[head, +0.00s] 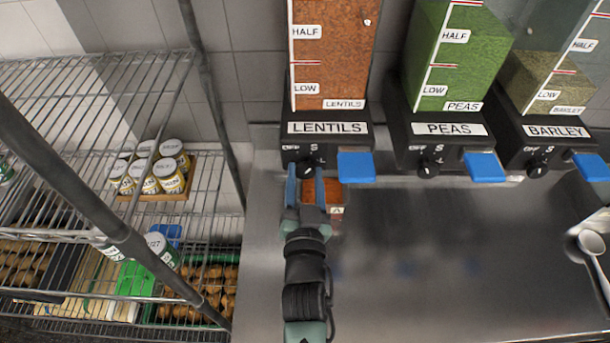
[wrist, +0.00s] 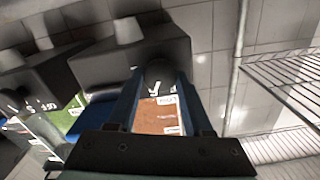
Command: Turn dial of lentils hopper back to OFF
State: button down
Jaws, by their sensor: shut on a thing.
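The lentils hopper (head: 335,50) stands at the back of the counter, clear-fronted and filled with orange lentils, with a black LENTILS base (head: 325,138). Its dark dial (head: 305,167) sits at the left of the base, below the OFF and S marks. My gripper (head: 305,177) reaches up to it, blue fingers on either side, shut on the dial. In the wrist view the round dial (wrist: 160,73) sits between the fingertips. The fingers partly cover it, so I cannot tell where its pointer stands. A small container of lentils (head: 336,211) marked A stands below the hopper, partly behind my gripper.
The peas hopper (head: 450,130) and barley hopper (head: 556,132) stand to the right, each with a dial and blue lever. The lentils hopper's blue lever (head: 356,167) is just right of my gripper. A wire rack (head: 100,80) stands left. The metal counter (head: 450,260) is mostly clear.

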jog(key=shift+n, duration=0.3)
jog(key=n, duration=1.1)
jog(key=shift+a, duration=0.1)
jog(key=shift+n, duration=0.3)
dwell(0.4)
jog(key=shift+c, duration=1.5)
grip_release()
jog(key=shift+s, duration=0.1)
